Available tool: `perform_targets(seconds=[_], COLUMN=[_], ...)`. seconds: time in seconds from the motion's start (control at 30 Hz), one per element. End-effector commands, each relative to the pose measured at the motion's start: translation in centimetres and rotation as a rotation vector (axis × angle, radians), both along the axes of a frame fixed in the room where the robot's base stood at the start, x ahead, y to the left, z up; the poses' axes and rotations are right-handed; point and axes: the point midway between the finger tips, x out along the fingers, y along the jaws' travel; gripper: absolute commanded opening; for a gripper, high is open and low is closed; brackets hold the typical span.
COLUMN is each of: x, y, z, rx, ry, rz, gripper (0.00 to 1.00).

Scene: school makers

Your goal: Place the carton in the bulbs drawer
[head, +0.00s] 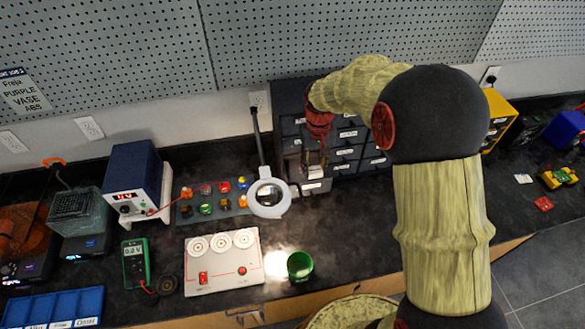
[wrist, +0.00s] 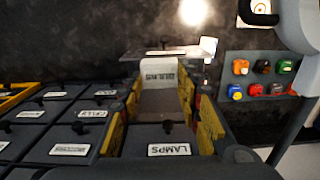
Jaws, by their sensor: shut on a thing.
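My gripper (head: 315,158) is at the front left of the dark drawer cabinet (head: 293,96), above a pulled-out drawer (head: 314,187). In the wrist view it is shut on the carton (wrist: 160,102), a brown box with a white printed end, which lies between the yellow-and-dark fingers. In the head view the fingers and arm largely hide the carton. The drawer front shows in the wrist view just beyond the carton. I cannot read its label, nor tell whether the carton touches the drawer.
A green cup (head: 300,266) stands nearer the bench front.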

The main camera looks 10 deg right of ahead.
Motion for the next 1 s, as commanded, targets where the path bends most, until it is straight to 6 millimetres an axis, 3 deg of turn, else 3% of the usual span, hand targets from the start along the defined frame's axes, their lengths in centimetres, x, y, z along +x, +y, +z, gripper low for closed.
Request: perform_targets(seconds=[0.17, 0.87, 1.0], x=[1.1, 1.1, 1.2], y=[0.3, 0.3, 0.3], z=[-0.2, -9.3, -9.9], rx=[0.000, 0.000, 0.000], ry=[0.002, 0.003, -0.001], rz=[-0.007, -0.007, -0.007], gripper=[0.19, 0.19, 0.19])
